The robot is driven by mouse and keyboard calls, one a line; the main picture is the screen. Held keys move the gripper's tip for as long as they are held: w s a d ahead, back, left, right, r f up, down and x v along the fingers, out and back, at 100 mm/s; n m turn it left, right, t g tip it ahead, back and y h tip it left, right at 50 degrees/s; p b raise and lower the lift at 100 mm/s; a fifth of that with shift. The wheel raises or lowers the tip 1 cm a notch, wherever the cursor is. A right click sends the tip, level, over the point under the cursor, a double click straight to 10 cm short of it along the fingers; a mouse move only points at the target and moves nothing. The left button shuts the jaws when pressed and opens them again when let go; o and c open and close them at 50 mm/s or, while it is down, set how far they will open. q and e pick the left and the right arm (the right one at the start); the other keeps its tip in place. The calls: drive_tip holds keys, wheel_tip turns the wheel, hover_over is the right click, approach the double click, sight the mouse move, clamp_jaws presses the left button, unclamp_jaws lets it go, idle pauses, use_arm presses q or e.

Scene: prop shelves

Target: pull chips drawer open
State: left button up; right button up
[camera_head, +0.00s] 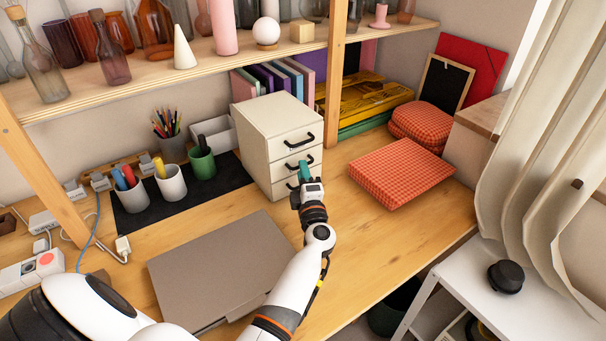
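A small cream drawer unit (255,138) with three stacked drawers stands on the wooden desk. All three drawers look shut. The top drawer's black handle (298,141) is in plain view. The middle handle (299,163) shows just above my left gripper (304,174). My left gripper is in front of the lower drawers, with a teal part at its tip. It partly hides the bottom handle, and I cannot tell whether it touches a handle or how its fingers stand. No chips label is readable. My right gripper is not in view.
Red checkered cushions (402,172) lie right of the drawers. Pen cups (171,184) stand on a black mat at left. A shelf of bottles (110,62) runs above. The desk between drawers and cushion is clear.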

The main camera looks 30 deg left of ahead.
use_arm(q)
drive_tip(key=shift+w+a, duration=0.15)
drive_tip(key=shift+w, duration=0.05)
clamp_jaws()
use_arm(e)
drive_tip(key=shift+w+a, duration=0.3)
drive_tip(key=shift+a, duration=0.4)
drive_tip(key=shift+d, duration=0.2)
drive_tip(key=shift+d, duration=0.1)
